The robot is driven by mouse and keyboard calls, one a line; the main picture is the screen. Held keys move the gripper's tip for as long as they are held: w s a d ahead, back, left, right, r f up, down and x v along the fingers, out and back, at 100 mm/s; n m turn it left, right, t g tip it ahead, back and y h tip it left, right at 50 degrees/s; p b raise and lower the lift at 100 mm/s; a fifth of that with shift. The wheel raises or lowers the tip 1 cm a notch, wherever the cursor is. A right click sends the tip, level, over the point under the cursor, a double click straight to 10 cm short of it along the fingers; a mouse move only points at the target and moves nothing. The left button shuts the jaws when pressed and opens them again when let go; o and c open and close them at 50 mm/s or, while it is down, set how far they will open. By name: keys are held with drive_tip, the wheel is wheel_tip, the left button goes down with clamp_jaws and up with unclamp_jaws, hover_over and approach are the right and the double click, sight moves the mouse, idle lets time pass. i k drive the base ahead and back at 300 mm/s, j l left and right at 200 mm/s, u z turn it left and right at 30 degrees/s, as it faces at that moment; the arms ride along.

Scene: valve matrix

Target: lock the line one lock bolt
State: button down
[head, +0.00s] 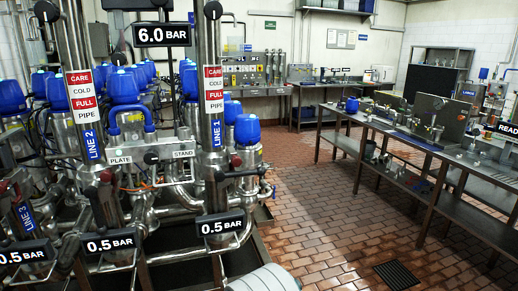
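The line one pipe (212,80) stands upright left of centre in the head view, with a blue LINE 1 label (216,133) on it. A red and white COLD/FULL sign (213,90) hangs above that label. Below it are a dark-handled fitting (218,176), a dark red knob (236,161) and a black 0.5 BAR display (221,223). I cannot tell which small part is the line one lock bolt.
Line 2 (92,141) and line 3 (25,213) pipes crowd the left, with blue-capped valves (124,86). A PLATE/STAND bar (152,156) spans lines 2 and 1. A long steel table (420,140) stands right. The brick floor (320,220) between is clear, with a drain grate (396,275).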

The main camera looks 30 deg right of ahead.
sight(235, 161)
drive_tip(key=i+l, duration=0.1)
drive_tip(key=l, duration=0.5)
drive_tip(key=i+l, duration=0.15)
drive_tip(key=l, duration=0.4)
drive_tip(key=i+l+u, duration=0.1)
drive_tip(key=l, duration=0.5)
drive_tip(key=i+l, duration=0.1)
drive_tip(key=l, duration=0.45)
drive_tip(key=j, duration=0.55)
